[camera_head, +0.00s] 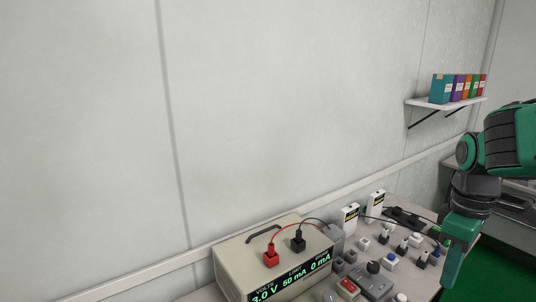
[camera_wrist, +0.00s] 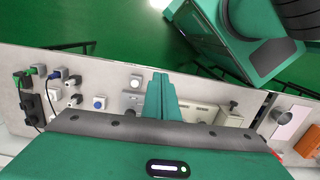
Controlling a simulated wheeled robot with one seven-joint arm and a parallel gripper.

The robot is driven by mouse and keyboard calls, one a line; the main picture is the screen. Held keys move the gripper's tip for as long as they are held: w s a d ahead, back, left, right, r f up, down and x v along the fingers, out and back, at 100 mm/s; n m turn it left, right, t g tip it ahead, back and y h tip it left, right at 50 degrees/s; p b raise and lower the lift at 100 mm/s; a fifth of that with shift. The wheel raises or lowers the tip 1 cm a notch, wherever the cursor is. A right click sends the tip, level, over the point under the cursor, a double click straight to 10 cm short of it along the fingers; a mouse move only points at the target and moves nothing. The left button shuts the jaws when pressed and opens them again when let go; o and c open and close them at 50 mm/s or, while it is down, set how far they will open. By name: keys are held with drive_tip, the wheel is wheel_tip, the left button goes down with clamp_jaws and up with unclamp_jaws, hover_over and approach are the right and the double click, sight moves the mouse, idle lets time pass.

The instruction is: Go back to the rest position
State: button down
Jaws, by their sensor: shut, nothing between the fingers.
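My gripper (camera_wrist: 161,98) shows in the wrist view with its two teal fingers together and nothing between them. It is above the bench (camera_wrist: 110,60), with small testers on both sides below it. In the head view my arm is at the right edge, bent downward. Its lower teal end (camera_head: 456,262) hangs over the right part of the bench, apart from the wall.
A beige power supply (camera_head: 240,262) with red and black plugs stands on the bench. Several small switches, buttons and boxes crowd the bench to its right, including a grey tester (camera_head: 372,283). A wall shelf (camera_head: 446,104) holds coloured binders. Green floor (camera_head: 505,272) lies at the right.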

drive_tip(key=s+d+f+m, duration=0.1)
drive_tip(key=s+d+m, duration=0.1)
drive_tip(key=s+m, duration=0.4)
drive_tip(key=s+d+f+m, duration=0.1)
drive_tip(key=s+d+m, duration=0.1)
drive_tip(key=s+m, duration=0.4)
drive_tip(key=shift+f+m+t, duration=0.3)
drive_tip(key=shift+f+m, duration=0.05)
drive_tip(key=shift+m, duration=0.55)
drive_tip(key=shift+w+f, duration=0.25)
drive_tip(key=shift+w, duration=0.4)
